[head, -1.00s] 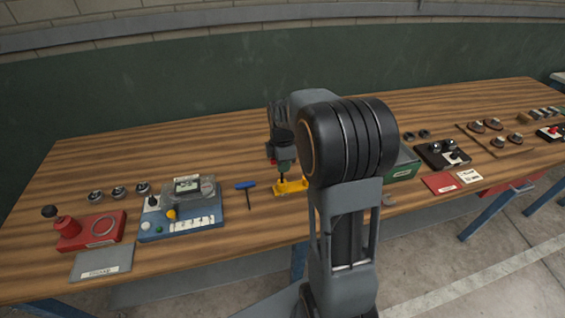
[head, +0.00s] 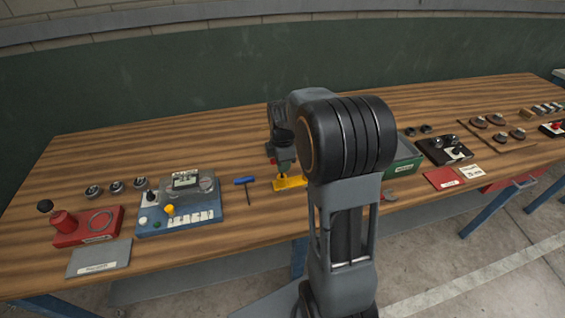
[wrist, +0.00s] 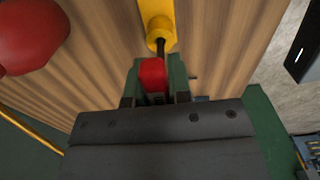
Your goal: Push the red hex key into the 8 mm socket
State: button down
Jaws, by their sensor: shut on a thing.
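The red hex key (wrist: 153,74) is held in my gripper (wrist: 154,88), whose jaws are shut on its red handle. Its dark shaft runs from the handle to the round collar of the yellow socket block (wrist: 158,28). The tip meets the collar; how deep it sits is hidden. In the head view my gripper (head: 283,163) stands just above the yellow block (head: 290,183) near the bench's front edge. I cannot read a size mark on the socket.
A blue T-handled key (head: 245,181) lies left of the block. Further left is a blue panel device (head: 180,216). A green tray (head: 403,168) stands to the right, partly behind my arm. A rounded red thing (wrist: 30,35) is close in the wrist view. Bare wood lies behind the block.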

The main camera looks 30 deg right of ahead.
jog(key=shift+f, duration=0.4)
jog(key=c, duration=1)
grip_release()
jog(key=shift+r, duration=0.1)
notch_tip(320, 180, up, 14)
jog(key=shift+f, duration=0.1)
